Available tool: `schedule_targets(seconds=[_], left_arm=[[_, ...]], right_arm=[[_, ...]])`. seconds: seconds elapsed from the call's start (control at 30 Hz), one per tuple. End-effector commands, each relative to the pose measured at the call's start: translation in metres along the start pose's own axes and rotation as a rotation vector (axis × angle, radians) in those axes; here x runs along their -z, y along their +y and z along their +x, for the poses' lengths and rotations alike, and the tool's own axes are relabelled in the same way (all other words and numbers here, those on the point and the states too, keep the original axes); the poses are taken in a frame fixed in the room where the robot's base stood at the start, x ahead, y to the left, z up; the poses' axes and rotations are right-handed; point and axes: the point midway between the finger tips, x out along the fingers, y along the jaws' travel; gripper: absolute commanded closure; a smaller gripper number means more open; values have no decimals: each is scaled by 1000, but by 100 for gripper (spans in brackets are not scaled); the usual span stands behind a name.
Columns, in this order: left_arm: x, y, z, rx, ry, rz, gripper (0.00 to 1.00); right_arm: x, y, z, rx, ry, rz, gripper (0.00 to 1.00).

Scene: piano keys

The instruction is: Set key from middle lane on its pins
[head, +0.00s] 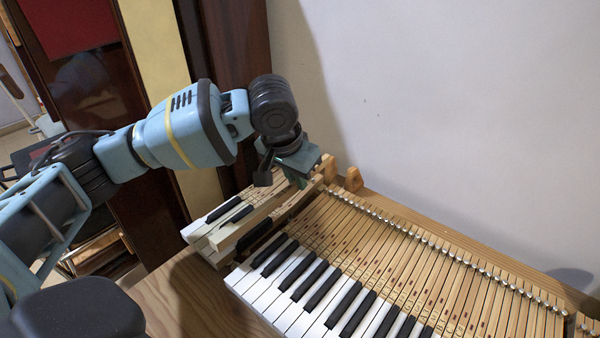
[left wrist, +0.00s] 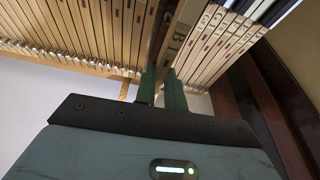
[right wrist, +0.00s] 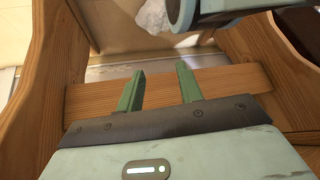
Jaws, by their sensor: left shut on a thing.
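My left gripper (head: 303,172) is low at the back of the key holder, beside the far left end of the keyboard. In the left wrist view, its green fingers (left wrist: 162,88) are shut on a wooden key (left wrist: 180,40), which runs away from them toward the top of the picture. The key holder (head: 217,252) carries several keys with white and black fronts. The row of set keys (head: 385,265) fills the keyframe to the right. My right gripper (right wrist: 158,88) is open and empty, outside the head view.
A line of metal pins (head: 440,247) runs along the back of the keys. A wooden post (head: 353,180) stands at the back left of the keyframe, before a pale wall (head: 450,100). Below my right gripper is a wooden crossbar (right wrist: 230,80) between two wooden side pieces.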

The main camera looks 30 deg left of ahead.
Motion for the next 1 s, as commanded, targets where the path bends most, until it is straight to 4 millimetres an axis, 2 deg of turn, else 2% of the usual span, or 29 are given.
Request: schedule_targets(seconds=[0.27,0.63,0.8,1.0], left_arm=[[-3,2,8,0,-1,0,100],[-12,7,28,0,-2,2,100],[-11,3,35,-1,-1,0,100],[-11,1,42,0,1,1,100]], right_arm=[[-8,0,6,1,-10,1,64],[-14,4,29,-2,-9,-5,64],[-1,4,25,-3,13,-8,64],[-4,4,21,-2,7,-9,64]])
